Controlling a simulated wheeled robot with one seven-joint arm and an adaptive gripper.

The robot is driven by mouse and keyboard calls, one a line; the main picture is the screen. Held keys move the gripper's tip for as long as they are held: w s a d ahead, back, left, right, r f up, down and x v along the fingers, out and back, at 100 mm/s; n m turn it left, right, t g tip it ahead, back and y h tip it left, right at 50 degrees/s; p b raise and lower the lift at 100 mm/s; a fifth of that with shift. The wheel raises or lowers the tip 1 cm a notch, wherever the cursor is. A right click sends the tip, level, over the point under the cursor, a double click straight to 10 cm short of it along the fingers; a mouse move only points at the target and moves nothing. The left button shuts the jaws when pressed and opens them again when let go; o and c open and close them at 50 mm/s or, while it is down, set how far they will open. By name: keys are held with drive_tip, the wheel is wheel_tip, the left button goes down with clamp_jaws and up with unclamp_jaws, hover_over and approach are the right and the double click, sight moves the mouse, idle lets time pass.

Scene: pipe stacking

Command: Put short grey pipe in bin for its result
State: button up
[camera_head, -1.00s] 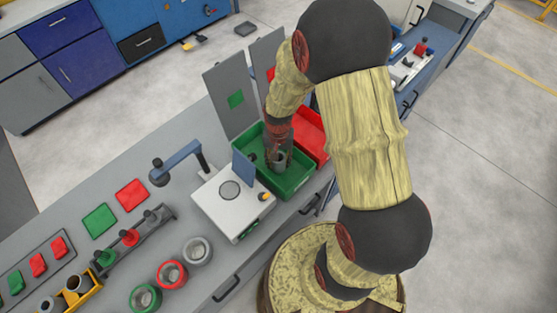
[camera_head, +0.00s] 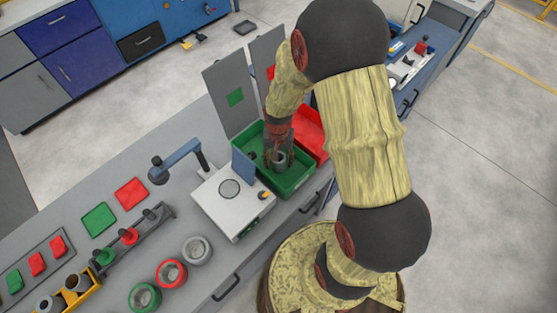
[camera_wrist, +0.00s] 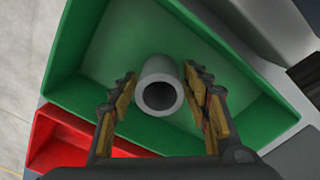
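The short grey pipe (camera_head: 281,158) is inside the green bin (camera_head: 289,191), with its open end facing up. In the wrist view the pipe (camera_wrist: 160,87) lies between the fingers of my gripper (camera_wrist: 161,88), over the green bin floor (camera_wrist: 225,75). Narrow gaps show between the pipe and both fingers, so my gripper is open around it. In the head view my gripper (camera_head: 278,161) reaches down into the green bin. The underside of the pipe is hidden.
A red bin (camera_head: 311,131) adjoins the green bin. A white device with a round plate (camera_head: 229,190) and a blue panel (camera_head: 242,167) stand close on the left. Grey upright boards (camera_head: 231,98) rise behind. Several pipes, including a grey one (camera_head: 197,250), stand farther left.

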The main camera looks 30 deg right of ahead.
drive_tip(key=shift+o, duration=1.2)
wheel_tip(320, 180, up, 12)
idle(0.4)
drive_tip(key=s+a+r+n+t, duration=0.2)
drive_tip(key=s+r, duration=0.5)
drive_tip(key=r, duration=0.4)
drive_tip(key=s+a+r+n+t, duration=0.3)
drive_tip(key=s+a+r+n, duration=0.2)
drive_tip(key=r, duration=0.7)
drive_tip(key=shift+s+a+t, duration=0.3)
drive_tip(key=shift+s+a, duration=0.05)
drive_tip(key=shift+s, duration=0.75)
